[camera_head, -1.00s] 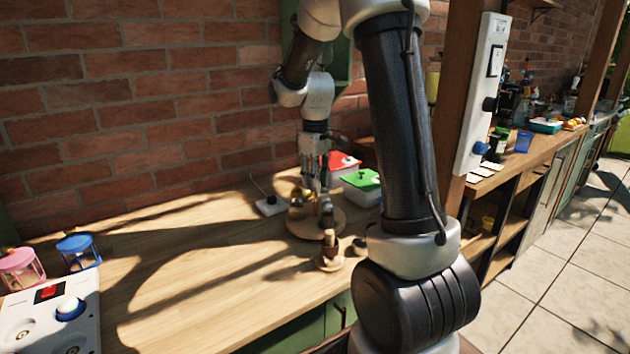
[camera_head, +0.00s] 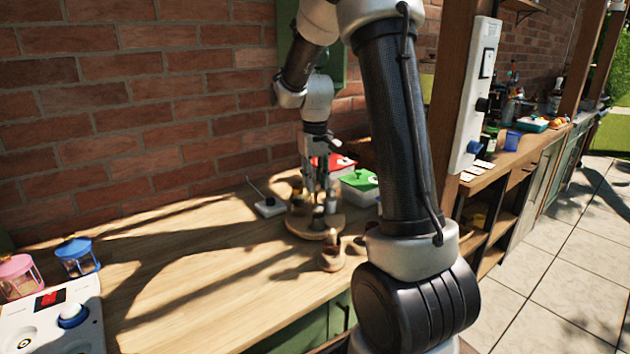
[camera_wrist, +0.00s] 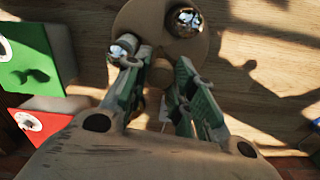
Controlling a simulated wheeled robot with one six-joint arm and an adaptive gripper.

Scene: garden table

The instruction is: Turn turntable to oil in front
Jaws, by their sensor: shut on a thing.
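A round wooden turntable (camera_head: 298,228) stands on the wooden counter under my gripper (camera_head: 321,203). In the wrist view the turntable (camera_wrist: 140,18) shows at the top, with a silver-topped jar (camera_wrist: 122,46) by the left finger and a shiny round-topped container (camera_wrist: 186,20) at the top right. My gripper (camera_wrist: 162,72) points down, its fingers on either side of a round wooden knob (camera_wrist: 158,76) in the turntable's middle. It is shut on the turntable, apparently by this knob. I cannot tell which container is the oil; the fingers partly hide the things on the turntable.
Boxes with a red lid (camera_head: 338,162) and a green lid (camera_head: 361,180) stand close behind and right. A small brown object (camera_head: 332,257) stands in front. A white block with a cord (camera_head: 270,207) lies left. The counter's left middle is free.

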